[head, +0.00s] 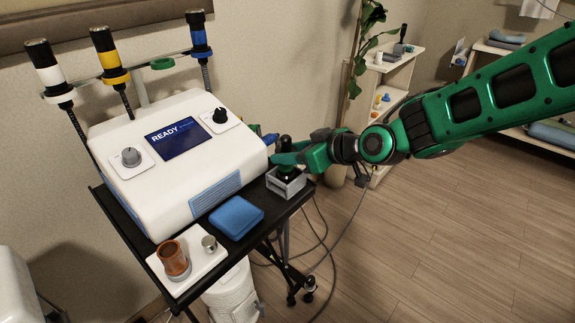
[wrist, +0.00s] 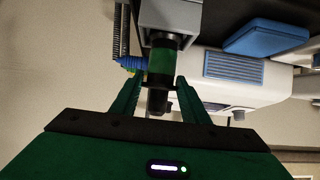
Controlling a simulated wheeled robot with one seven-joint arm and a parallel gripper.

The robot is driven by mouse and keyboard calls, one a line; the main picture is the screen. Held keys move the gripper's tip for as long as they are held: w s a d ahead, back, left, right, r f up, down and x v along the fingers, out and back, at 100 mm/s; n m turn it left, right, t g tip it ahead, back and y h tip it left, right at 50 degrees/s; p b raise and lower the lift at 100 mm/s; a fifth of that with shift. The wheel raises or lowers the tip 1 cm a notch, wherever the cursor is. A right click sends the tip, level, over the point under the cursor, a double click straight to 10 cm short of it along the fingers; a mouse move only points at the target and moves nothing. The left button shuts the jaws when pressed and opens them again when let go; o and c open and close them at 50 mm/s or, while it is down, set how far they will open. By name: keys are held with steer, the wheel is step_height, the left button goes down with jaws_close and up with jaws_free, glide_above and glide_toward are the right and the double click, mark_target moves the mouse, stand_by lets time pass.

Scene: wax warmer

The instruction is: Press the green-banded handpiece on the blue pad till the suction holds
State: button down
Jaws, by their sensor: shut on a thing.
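The green-banded handpiece (head: 285,143) stands upright in a grey box-like holder (head: 290,187) at the cart's right corner. In the wrist view, its green band (wrist: 160,62) shows just beyond my fingertips, with its black end between them. My gripper (head: 288,158) has come in from the right and is shut on the handpiece; it also shows in the wrist view (wrist: 159,84). The handpiece's lower end is hidden in the holder. The blue pad (head: 236,216) lies flat on the black cart, left of and nearer than the holder, with nothing on it.
A white machine (head: 175,150) with a screen reading READY fills the back of the cart. White-, yellow- and blue-banded handpieces (head: 200,37) hang on a rack behind it, beside an empty green ring (head: 162,64). A white tray (head: 190,262) with an amber cup sits in front.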

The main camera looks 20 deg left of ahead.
steer(key=shift+r, duration=0.5)
steer(key=shift+r, duration=2.45)
steer(key=shift+r, duration=0.1)
steer(key=shift+r, duration=2.4)
